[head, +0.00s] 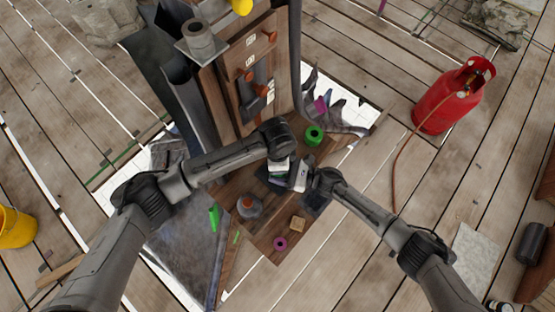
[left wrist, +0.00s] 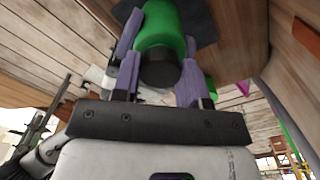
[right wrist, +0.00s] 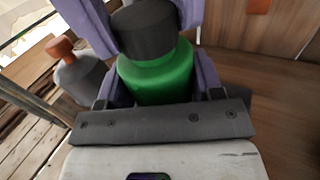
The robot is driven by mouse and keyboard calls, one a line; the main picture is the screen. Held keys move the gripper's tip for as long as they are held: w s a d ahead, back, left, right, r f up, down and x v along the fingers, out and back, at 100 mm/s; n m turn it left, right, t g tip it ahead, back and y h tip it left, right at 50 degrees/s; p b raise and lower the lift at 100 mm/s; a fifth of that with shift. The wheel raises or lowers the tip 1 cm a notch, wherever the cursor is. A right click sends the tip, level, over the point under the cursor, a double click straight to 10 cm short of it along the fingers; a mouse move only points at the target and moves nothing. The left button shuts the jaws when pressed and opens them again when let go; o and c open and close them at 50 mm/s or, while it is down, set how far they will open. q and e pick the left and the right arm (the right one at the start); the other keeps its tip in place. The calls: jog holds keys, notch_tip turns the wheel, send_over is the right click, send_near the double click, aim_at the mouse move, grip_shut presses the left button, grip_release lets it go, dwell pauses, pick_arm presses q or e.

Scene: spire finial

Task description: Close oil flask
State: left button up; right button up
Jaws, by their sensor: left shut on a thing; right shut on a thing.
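A green flask (left wrist: 165,25) with a black cap (left wrist: 160,70) is between my two grippers, low in front of the wooden cabinet. In the head view, my grippers mostly hide it.
On the wooden board stand a grey bottle with an orange top (head: 249,206), a green roll (head: 314,135), a wooden block (head: 298,224) and a magenta ring (head: 280,244). The cabinet (head: 250,75) rises behind. A red gas cylinder (head: 448,100) with a hose stands right.

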pick_arm(q)
jog(key=shift+f, duration=0.1)
jog(key=shift+f, duration=0.1)
pick_arm(e)
grip_shut()
pick_arm(q)
jog(key=m, duration=1.3)
jog(key=shift+m, duration=0.4)
jog(key=m, duration=1.3)
jog(key=shift+d+m, duration=0.1)
jog(key=shift+m, duration=0.2)
jog(key=o, duration=0.9)
